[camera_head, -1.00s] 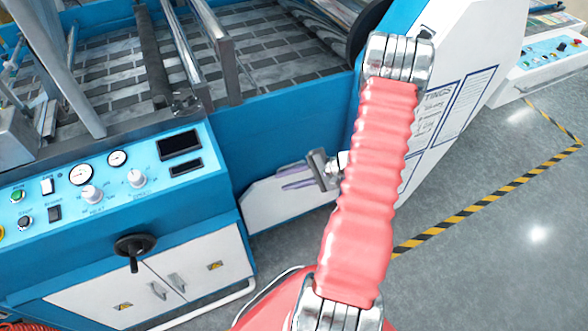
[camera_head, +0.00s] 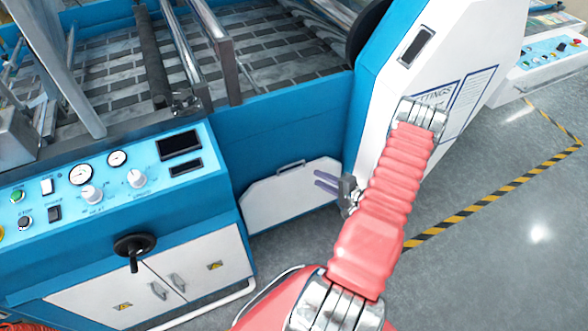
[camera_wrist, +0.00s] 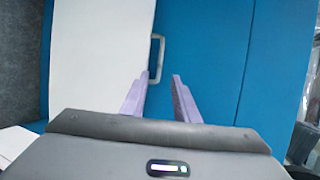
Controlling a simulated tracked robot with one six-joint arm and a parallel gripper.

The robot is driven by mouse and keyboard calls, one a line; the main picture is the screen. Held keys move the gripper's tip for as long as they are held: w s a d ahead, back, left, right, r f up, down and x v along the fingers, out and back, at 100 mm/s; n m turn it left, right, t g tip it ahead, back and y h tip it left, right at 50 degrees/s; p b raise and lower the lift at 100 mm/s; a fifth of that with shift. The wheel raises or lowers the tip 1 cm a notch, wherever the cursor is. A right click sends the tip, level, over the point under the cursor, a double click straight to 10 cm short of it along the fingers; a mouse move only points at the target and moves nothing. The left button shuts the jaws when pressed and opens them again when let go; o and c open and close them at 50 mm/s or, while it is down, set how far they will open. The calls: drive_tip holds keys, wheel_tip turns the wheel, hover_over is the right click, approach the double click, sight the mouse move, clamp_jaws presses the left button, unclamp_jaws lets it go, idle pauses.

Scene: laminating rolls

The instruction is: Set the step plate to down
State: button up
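The step plate (camera_head: 282,203) is a white panel with cut corners, low on the blue side of the machine. It appears to stand upright, flat against that side. A small metal handle (camera_head: 291,167) sits at its top edge. In the wrist view the plate (camera_wrist: 100,50) fills the left part, and the handle (camera_wrist: 157,58) stands at its edge against the blue. My gripper (camera_head: 325,182) is in front of the plate's right end. In the wrist view my gripper (camera_wrist: 158,90) has its two purple fingers apart and empty, with the handle beyond the gap between them.
The control panel (camera_head: 110,185) with gauges and knobs is at the left, with a black crank (camera_head: 134,246) below it. The white machine end cover (camera_head: 385,130) rises behind my arm. Grey floor with a yellow-black stripe (camera_head: 470,211) lies open at the right.

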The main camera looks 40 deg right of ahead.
drive_tip(key=shift+w, duration=0.15)
drive_tip(key=x, duration=1.3)
drive_tip(key=shift+w, duration=0.25)
drive_tip(key=shift+a+f, duration=0.1)
drive_tip(key=shift+c, duration=0.3)
clamp_jaws()
